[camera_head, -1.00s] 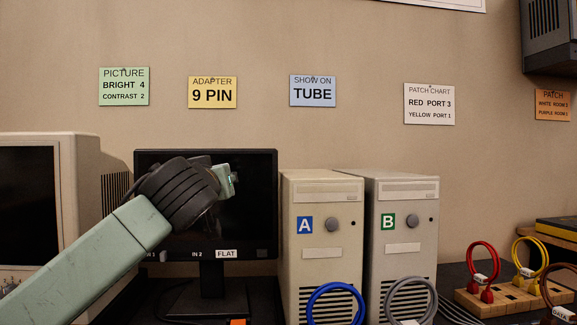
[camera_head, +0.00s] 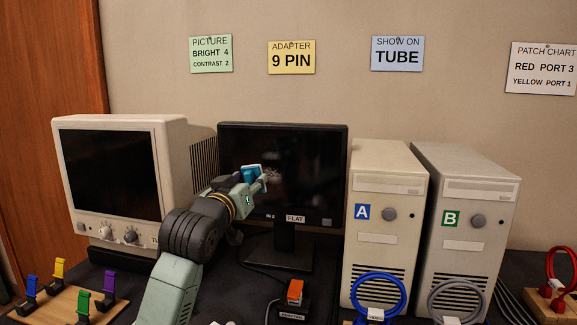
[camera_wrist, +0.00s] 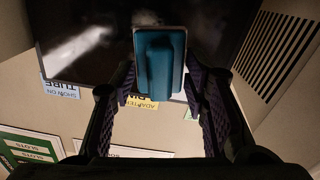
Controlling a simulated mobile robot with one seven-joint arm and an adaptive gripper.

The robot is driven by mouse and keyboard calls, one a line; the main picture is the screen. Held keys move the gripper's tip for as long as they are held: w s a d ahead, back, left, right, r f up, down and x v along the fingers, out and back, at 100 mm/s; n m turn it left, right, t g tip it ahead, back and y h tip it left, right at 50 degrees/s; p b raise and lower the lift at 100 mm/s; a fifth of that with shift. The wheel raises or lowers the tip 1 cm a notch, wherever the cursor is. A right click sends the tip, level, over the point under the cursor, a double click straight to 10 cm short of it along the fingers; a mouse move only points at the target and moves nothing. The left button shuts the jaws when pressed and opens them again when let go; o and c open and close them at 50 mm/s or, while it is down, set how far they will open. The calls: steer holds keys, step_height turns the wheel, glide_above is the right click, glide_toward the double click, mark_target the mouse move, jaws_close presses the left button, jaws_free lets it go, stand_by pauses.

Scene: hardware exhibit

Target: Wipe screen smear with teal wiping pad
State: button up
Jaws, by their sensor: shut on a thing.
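My gripper (camera_head: 258,184) is shut on the teal wiping pad (camera_head: 251,172), in front of the flat monitor's dark screen (camera_head: 310,165). In the wrist view the pad (camera_wrist: 160,65) sits between my two fingers (camera_wrist: 160,88), with its block-shaped teal back toward the camera. A pale smear (camera_head: 271,176) shows on the screen just right of the gripper. In the wrist view a whitish streak (camera_wrist: 78,46) lies on the dark screen, left of the pad. I cannot tell whether the pad touches the screen.
A cream tube monitor (camera_head: 176,150) stands left of the flat monitor. Computer towers A (camera_head: 385,165) and B (camera_head: 465,175) stand close on its right. An orange switch (camera_head: 295,291) and colored clips on a wooden board (camera_head: 60,303) lie in front.

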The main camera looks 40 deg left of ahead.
mark_target(264, 168)
steer(key=shift+p+x, duration=1.8)
steer(key=shift+x, duration=1.1)
steer(key=shift+a, duration=0.1)
steer(key=shift+x, duration=1.1)
steer(key=shift+f, duration=0.15)
